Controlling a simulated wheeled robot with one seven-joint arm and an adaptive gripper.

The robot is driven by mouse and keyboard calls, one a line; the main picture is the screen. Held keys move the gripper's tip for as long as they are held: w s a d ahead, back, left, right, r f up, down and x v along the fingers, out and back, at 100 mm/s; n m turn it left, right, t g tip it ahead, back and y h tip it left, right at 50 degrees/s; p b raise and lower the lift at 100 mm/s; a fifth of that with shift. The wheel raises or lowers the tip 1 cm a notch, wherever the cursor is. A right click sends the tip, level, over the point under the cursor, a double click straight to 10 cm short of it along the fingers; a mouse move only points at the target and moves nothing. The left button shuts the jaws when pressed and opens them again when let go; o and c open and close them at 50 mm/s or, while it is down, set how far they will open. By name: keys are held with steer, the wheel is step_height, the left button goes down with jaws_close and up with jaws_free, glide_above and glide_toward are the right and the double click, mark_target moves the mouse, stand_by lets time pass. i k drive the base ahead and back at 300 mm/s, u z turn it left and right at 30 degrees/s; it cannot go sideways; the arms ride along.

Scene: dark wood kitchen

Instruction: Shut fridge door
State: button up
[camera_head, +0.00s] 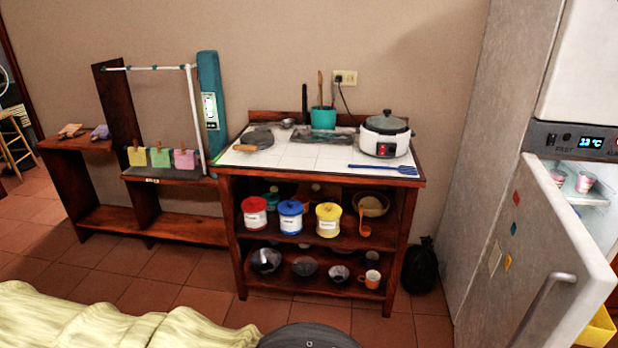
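The fridge (508,120) stands at the right edge of the view, tall and grey-white. Its lower door (530,235) is open and swung out toward me, with small coloured magnets and papers on its outer face. A curved metal handle (543,305) sits low on that door. Behind the door's edge the lit interior (590,190) shows, with cups on a shelf. The upper door (585,65) looks shut, above a display panel. My gripper is not in view.
A wooden kitchen unit (322,180) with a rice cooker (385,135) stands against the wall. A black bag (420,268) lies between it and the fridge. A yellow-green cloth-covered thing (110,318) fills the lower left. Tiled floor (385,328) is clear before the unit.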

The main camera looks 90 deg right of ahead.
mark_target(542, 280)
steer(key=z, duration=4.15)
steer(key=i, duration=0.45)
steer(key=z, duration=0.25)
steer(key=k, duration=0.75)
steer(key=u, duration=0.05)
